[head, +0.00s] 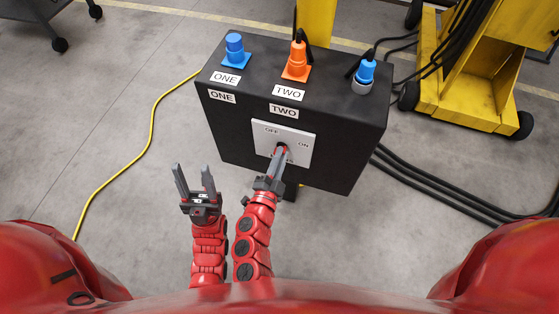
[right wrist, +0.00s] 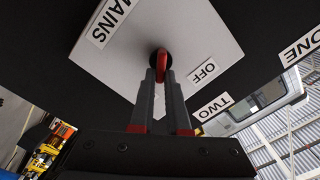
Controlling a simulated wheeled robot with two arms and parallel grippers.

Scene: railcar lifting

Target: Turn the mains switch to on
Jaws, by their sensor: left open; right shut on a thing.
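The mains switch is on a pale square plate (head: 297,153) on the front of the black box, with OFF at its upper left and ON at its right in the head view. Its red handle (right wrist: 162,63) comes from a dark round hub in the right wrist view. My right gripper (head: 281,151) is shut on this handle, its fingers in front of the plate. The ON label is hidden in the right wrist view; I cannot tell exactly which label the handle points to. My left gripper (head: 193,168) is open and empty, left of the right gripper and apart from the box.
The black box (head: 220,127) carries a blue plug (head: 234,50), an orange plug (head: 297,62) and a cabled blue plug (head: 363,75). A yellow wheeled lifting unit (head: 466,108) stands at right. Black cables (head: 440,188) and a yellow cable (head: 135,153) lie on the floor. Floor at left is mostly clear.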

